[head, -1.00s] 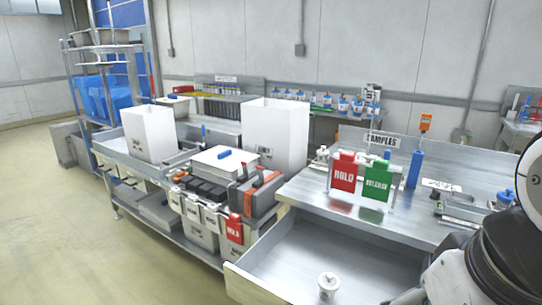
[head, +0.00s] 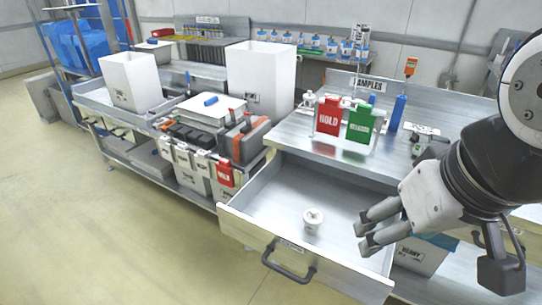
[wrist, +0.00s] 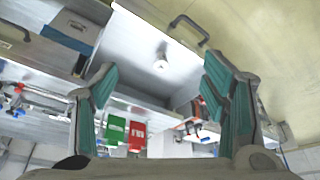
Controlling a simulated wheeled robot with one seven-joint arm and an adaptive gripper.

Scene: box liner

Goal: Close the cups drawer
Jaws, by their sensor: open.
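The cups drawer (head: 250,200) is a grey metal drawer pulled out from under the bench, with a dark bar handle (head: 287,268) and a small label on its front. A small white lidded cup (head: 313,220) stands inside it. In the wrist view the drawer (wrist: 130,45), its handle (wrist: 188,30) and the cup (wrist: 160,64) show beyond the fingers. My gripper (head: 366,232) is open and empty, at the right side of the drawer in the head view, apart from the handle. Its two fingers also show in the wrist view (wrist: 160,95).
A red HOLD sign (head: 328,116) and a green sign (head: 362,123) stand on the bench above the drawer. A side cart (head: 95,103) with white boxes and bins stands to the left. Another bin (head: 418,258) is below right. The floor in front is clear.

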